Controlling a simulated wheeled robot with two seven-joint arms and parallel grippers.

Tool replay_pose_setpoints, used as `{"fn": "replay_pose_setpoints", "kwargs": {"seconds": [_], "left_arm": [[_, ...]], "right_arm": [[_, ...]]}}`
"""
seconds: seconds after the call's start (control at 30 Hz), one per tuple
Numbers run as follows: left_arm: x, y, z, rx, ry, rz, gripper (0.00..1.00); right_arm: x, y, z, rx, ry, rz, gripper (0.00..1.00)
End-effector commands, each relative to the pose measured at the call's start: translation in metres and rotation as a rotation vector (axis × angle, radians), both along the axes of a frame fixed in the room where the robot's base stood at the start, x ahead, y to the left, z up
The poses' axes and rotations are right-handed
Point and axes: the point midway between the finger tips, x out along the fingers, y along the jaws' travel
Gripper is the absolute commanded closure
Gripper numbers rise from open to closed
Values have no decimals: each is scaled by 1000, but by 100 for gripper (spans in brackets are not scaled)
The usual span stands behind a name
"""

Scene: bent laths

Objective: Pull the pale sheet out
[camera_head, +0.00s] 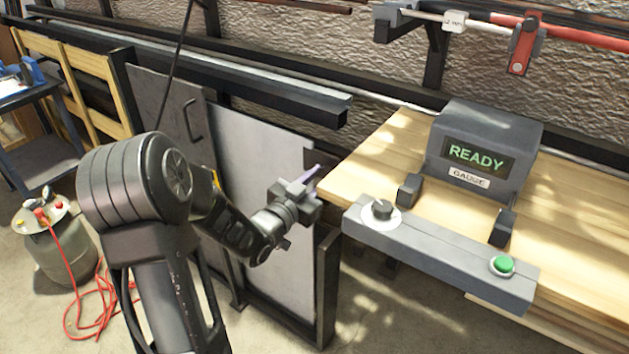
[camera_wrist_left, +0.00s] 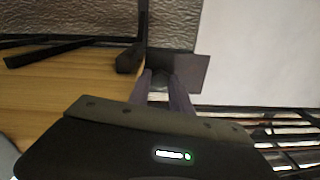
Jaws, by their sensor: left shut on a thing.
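The pale sheet (camera_head: 250,150) stands upright on edge in a dark rack, with a darker sheet (camera_head: 165,105) to its left. In the left wrist view the pale sheet (camera_wrist_left: 260,50) fills the upper right. My left gripper (camera_head: 310,178) is at the pale sheet's upper right edge, partly covering it. In the left wrist view its fingers (camera_wrist_left: 160,85) are shut on a dark block (camera_wrist_left: 160,62) with a grey plate beside the sheet's edge. I cannot tell how the block joins the sheet. My right gripper is not in view.
A wooden bench (camera_head: 385,165) with a grey gauge box (camera_head: 485,150) reading READY stands close on the right. A dark rack post (camera_head: 327,280) rises below my gripper. A gas cylinder (camera_head: 55,245) and red hose (camera_head: 100,310) are on the floor at left.

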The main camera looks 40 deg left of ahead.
Motion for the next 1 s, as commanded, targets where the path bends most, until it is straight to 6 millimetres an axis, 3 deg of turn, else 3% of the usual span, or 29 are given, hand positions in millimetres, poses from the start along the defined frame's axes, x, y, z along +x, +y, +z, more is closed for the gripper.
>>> {"fn": "replay_pose_setpoints", "kwargs": {"seconds": [0.17, 0.2, 0.43, 0.77, 1.0], "left_arm": [[-1, 5, 0, -1, 1, 11, 100], [-1, 5, 0, -1, 1, 11, 72], [-1, 5, 1, -1, 0, 10, 53], [-4, 4, 1, 0, 1, 9, 53], [-34, 3, 1, 0, 0, 12, 53]], "right_arm": [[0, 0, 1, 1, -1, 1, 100], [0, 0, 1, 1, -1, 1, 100], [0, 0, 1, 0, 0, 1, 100], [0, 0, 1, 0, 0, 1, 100], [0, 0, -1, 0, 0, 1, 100]]}}
